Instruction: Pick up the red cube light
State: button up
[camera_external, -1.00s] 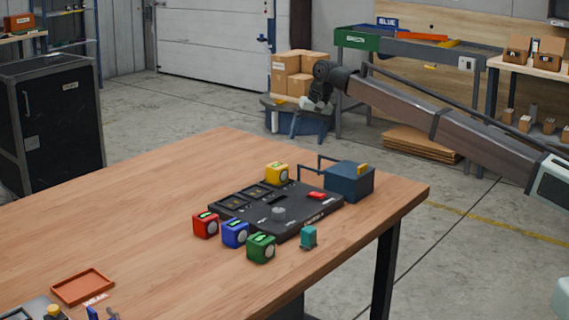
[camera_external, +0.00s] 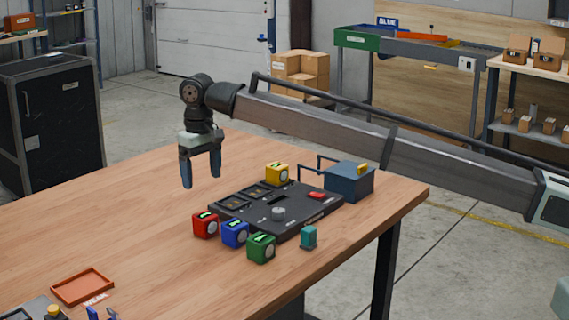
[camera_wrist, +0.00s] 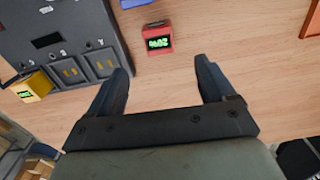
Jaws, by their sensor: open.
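The red cube light (camera_external: 205,225) stands on the wooden table, left of the blue cube (camera_external: 235,234) and near the front left corner of the black panel (camera_external: 310,224). In the wrist view the red cube (camera_wrist: 158,39) lies beyond my fingertips, near the middle, with its green display facing up. My gripper (camera_external: 202,185) points down above the table. Its two fingers are spread, with nothing between them. In the wrist view my gripper (camera_wrist: 160,75) shows bare table between the fingers.
A green cube (camera_external: 261,248), a yellow cube (camera_external: 277,174) and a teal object (camera_external: 308,237) stand around the panel. A dark blue box (camera_external: 349,182) is at the right. An orange tray (camera_external: 83,287) lies front left. The table's left middle is clear.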

aim_at(205, 215)
jog(key=f, duration=1.3)
jog(key=shift+w+f, duration=0.2)
jog(key=shift+f, duration=0.2)
jog(key=shift+c, duration=0.3)
jog(key=c, duration=1.2)
jog(key=shift+o, duration=0.2)
jog(key=shift+r, duration=0.1)
